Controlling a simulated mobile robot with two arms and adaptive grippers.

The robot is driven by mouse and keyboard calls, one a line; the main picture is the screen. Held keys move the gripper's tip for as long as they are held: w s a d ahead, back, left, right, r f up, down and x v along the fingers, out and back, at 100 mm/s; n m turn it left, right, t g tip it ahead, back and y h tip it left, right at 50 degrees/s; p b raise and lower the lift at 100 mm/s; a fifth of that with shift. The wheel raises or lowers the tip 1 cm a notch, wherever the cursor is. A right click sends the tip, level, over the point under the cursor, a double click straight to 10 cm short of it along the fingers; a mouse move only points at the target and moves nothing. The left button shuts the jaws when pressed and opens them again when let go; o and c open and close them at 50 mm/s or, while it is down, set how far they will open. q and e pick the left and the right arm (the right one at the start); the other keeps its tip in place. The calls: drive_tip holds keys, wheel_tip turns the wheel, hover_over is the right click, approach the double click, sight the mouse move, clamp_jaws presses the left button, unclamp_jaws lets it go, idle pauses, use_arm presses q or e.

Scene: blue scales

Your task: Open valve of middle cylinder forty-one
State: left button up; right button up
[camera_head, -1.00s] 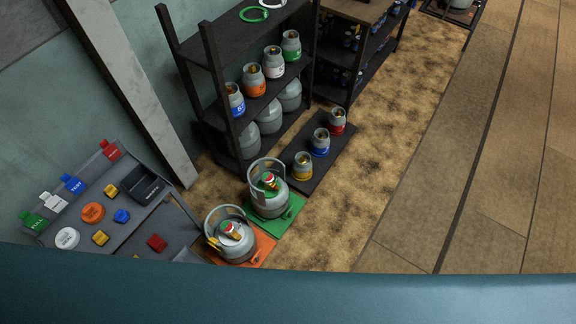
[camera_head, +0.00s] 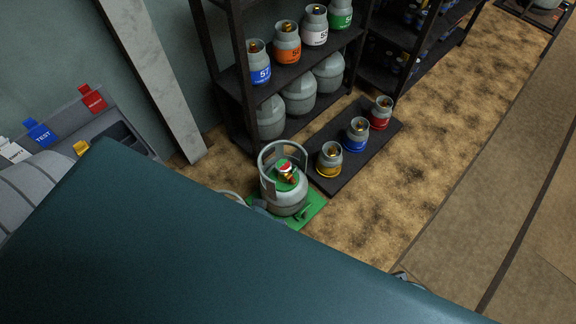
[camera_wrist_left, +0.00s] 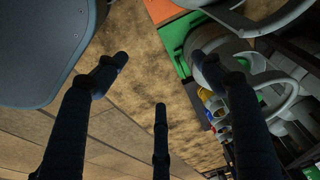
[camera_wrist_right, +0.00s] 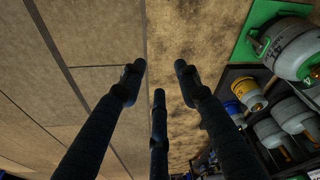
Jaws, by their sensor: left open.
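A large grey gas cylinder (camera_head: 270,193) with a ring collar and a red, white and green valve top stands upright on a green plate (camera_head: 314,212). It also shows in the right wrist view (camera_wrist_right: 290,48). Three small cylinders with yellow (camera_head: 329,162), blue (camera_head: 356,136) and red (camera_head: 380,116) bands stand on a low dark platform. My left gripper (camera_wrist_left: 122,75) is open and empty, apart from the cylinders. My right gripper (camera_wrist_right: 158,80) is open and empty over the floor, left of the cylinder on the green plate.
A dark shelf (camera_head: 240,90) behind holds several labelled cylinders. An orange plate (camera_wrist_left: 160,10) lies beside the green one in the left wrist view. A sloped panel with coloured tags (camera_head: 92,98) is at left. My teal body hides the foreground. Floor at right (camera_head: 440,180) is clear.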

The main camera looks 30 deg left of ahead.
use_arm(q)
drive_tip(key=w+d+r+m+h+b, duration=0.2)
drive_tip(key=w+d+m+b, duration=0.6)
drive_tip(key=b, duration=0.1)
wheel_tip(320, 180, up, 4)
drive_tip(key=m+g+y+b, duration=0.2)
drive_tip(key=m+g, duration=0.1)
drive_tip(key=m, duration=1.3)
hover_over(283, 165)
wheel_tip(283, 165, down, 5)
drive_tip(key=shift+f+b, duration=0.2)
drive_tip(key=shift+b, duration=0.4)
wheel_tip(283, 165, down, 5)
drive_tip(key=shift+r+b, duration=0.15)
drive_tip(key=shift+b, duration=0.7)
use_arm(e)
drive_tip(key=w+a+r+t+y, duration=0.1)
drive_tip(key=w+a+r+t, duration=0.2)
drive_tip(key=w+r+t, duration=0.3)
drive_tip(key=w+a+r+t+y, duration=0.2)
drive_tip(key=w+r+t, duration=0.5)
drive_tip(key=w+r, duration=0.5)
wheel_tip(283, 165, up, 6)
drive_tip(key=shift+w+a+f+n, duration=0.1)
drive_tip(key=shift+w+a+n, duration=0.25)
drive_tip(key=shift+a, duration=0.55)
